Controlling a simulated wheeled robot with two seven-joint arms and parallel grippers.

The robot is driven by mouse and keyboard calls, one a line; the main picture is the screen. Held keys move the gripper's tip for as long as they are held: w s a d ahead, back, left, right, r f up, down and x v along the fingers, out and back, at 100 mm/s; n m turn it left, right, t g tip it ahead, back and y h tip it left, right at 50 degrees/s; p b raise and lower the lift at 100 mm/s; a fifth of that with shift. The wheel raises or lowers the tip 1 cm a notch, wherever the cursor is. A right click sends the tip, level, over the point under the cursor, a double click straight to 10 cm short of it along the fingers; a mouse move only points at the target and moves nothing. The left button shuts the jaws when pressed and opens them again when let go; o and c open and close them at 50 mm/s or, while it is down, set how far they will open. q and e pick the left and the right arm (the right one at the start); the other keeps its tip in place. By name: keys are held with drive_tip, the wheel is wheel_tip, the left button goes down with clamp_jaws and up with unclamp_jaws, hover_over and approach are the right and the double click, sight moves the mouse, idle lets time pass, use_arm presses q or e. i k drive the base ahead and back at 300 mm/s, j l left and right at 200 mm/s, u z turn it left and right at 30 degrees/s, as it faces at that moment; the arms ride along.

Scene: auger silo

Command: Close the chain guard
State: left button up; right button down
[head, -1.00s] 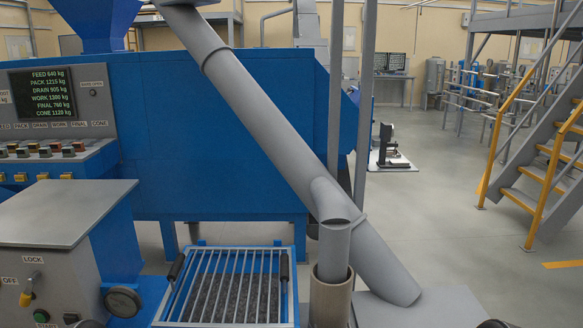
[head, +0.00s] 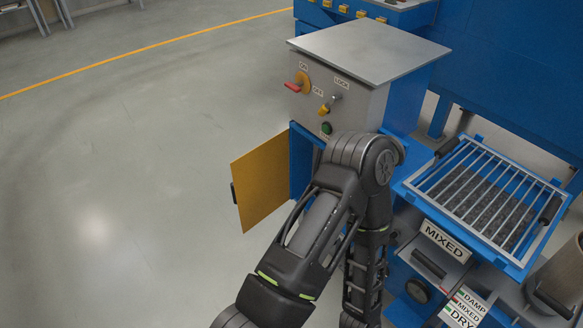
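A yellow panel (head: 262,177), which appears to be the chain guard, stands swung open to the left of the blue cabinet below the grey control box (head: 350,75). A small dark handle (head: 234,193) sits on its outer left edge. The cabinet opening beside it is partly hidden by my arm. One of my arms, apparently the left, rises from the bottom, bends in front of the cabinet and runs back down. Its gripper is not visible, and my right gripper is out of view. No contact with the panel can be seen.
The box front has a red switch handle (head: 293,87), a yellow lock key (head: 324,109) and a green button (head: 327,128). A barred grate (head: 489,196) and a MIXED sign (head: 444,242) are at right. The floor left of the panel is clear.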

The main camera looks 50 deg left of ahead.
sight(261, 184)
drive_tip(key=k+j, duration=0.1)
drive_tip(key=j, duration=0.35)
drive_tip(key=k+j+z, duration=0.1)
drive_tip(key=j, duration=0.35)
drive_tip(key=k+j, duration=0.1)
drive_tip(key=j, duration=0.35)
drive_tip(key=k+j, duration=0.1)
drive_tip(key=j, duration=0.3)
drive_tip(key=k+j+z, duration=0.1)
drive_tip(key=j, duration=0.35)
drive_tip(key=k+j, duration=0.1)
drive_tip(key=j, duration=0.35)
drive_tip(key=i+j+z, duration=0.1)
drive_tip(key=j, duration=0.7)
drive_tip(key=i+j, duration=0.1)
drive_tip(key=j, duration=0.7)
drive_tip(key=i+j+z, duration=0.15)
drive_tip(key=j, duration=0.6)
drive_tip(key=k, duration=0.05)
